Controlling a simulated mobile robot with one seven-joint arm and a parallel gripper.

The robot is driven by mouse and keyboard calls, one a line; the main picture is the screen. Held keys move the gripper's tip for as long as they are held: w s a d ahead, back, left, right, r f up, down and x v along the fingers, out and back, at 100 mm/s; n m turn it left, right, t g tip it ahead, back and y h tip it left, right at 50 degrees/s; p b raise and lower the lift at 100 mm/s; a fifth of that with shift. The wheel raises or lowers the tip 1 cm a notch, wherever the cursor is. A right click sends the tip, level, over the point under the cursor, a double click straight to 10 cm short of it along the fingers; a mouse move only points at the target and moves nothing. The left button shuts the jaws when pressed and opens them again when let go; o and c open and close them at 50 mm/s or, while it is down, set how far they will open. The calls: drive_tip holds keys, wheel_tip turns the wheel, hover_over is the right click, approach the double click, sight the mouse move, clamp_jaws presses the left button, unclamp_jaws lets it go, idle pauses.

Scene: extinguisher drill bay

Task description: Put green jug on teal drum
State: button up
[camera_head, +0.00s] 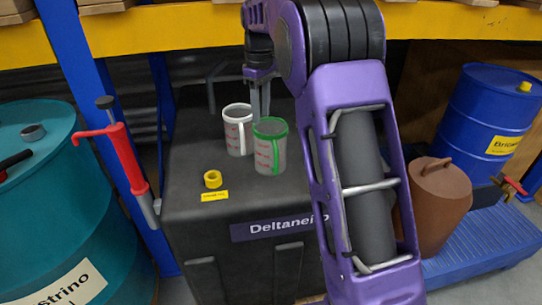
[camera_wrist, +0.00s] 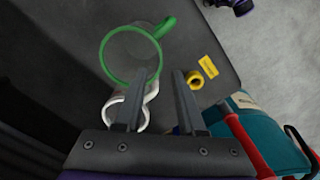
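The green jug (camera_head: 268,158), clear-walled with a green rim and handle, stands upright on a black cabinet (camera_head: 190,205). It also shows in the wrist view (camera_wrist: 131,58), at upper left. A similar white jug (camera_head: 235,132) stands close behind and left of it. My gripper (camera_head: 261,112) points down just behind the green jug, beside the white one. In the wrist view my gripper (camera_wrist: 167,74) is open, its fingers apart with no object visibly held; the left finger overlaps both jugs. Contact cannot be told. The teal drum (camera_head: 45,215) stands at the left, partly cut off.
A yellow tape roll (camera_head: 212,179) lies on the cabinet, left of the green jug. A red hand pump (camera_head: 125,160) and a blue post (camera_head: 88,90) stand between cabinet and drum. A yellow shelf beam (camera_head: 160,28) crosses above. A blue drum (camera_head: 490,115) and brown can (camera_head: 438,205) are right.

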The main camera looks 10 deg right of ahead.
drive_tip(key=b, duration=0.1)
hover_over(272, 152)
drive_tip(key=w+a, duration=0.1)
drive_tip(key=a, duration=0.1)
drive_tip(key=f, duration=0.6)
drive_tip(key=shift+a+f, duration=0.2)
clamp_jaws()
idle(0.8)
